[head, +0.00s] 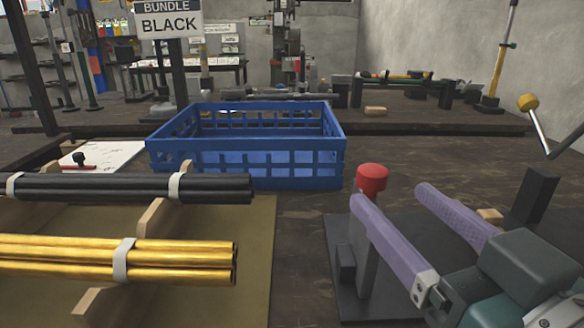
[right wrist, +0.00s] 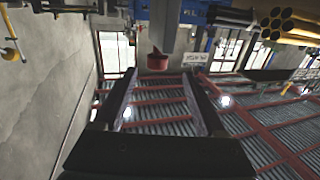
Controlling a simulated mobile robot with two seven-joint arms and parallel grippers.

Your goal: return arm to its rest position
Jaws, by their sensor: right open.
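My right gripper (head: 392,194) comes in from the lower right of the head view, its two purple fingers spread wide with nothing between them. The rivet press (head: 338,240) has a dark base plate and a red round cap (head: 372,177) just beyond the near finger's tip. The finger overlaps the press in the picture; I cannot tell whether they touch. In the right wrist view both fingers (right wrist: 158,76) stand apart, and the red cap (right wrist: 157,60) shows beyond and between their tips. My left gripper is not in view.
A blue crate (head: 245,170) stands at centre. Bundles of black rods (head: 120,188) and gold rods (head: 60,258) lie on wooden supports at left, near a "BUNDLE BLACK" sign (head: 168,20). A lever with a yellow knob (head: 528,102) rises at right. The table between crate and gripper is partly bare.

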